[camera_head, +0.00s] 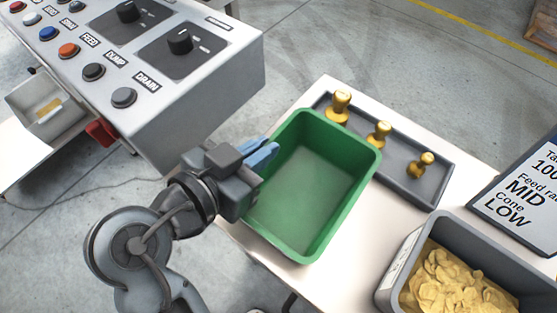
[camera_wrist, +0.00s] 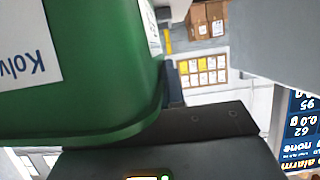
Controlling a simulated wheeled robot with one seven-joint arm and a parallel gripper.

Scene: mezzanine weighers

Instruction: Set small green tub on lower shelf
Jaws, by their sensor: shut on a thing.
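The green tub (camera_head: 313,195) is empty and appears upright over the white table, beside a dark weight tray. I cannot tell whether it touches the table. My gripper (camera_head: 262,160), with blue fingers, is shut on the tub's left wall. In the wrist view the tub (camera_wrist: 95,60) fills the left side, close up, with a white label reading "Kolv" on it. The fingertip inside the tub is mostly hidden. I cannot make out a lower shelf in either view.
The dark tray (camera_head: 432,190) holds brass weights (camera_head: 381,132). A grey bin (camera_head: 393,272) of yellow chips stands at the lower right, near a sign (camera_head: 525,190). A control panel (camera_head: 215,75) with knobs and buttons stands at the upper left, close to my gripper. Open floor lies behind.

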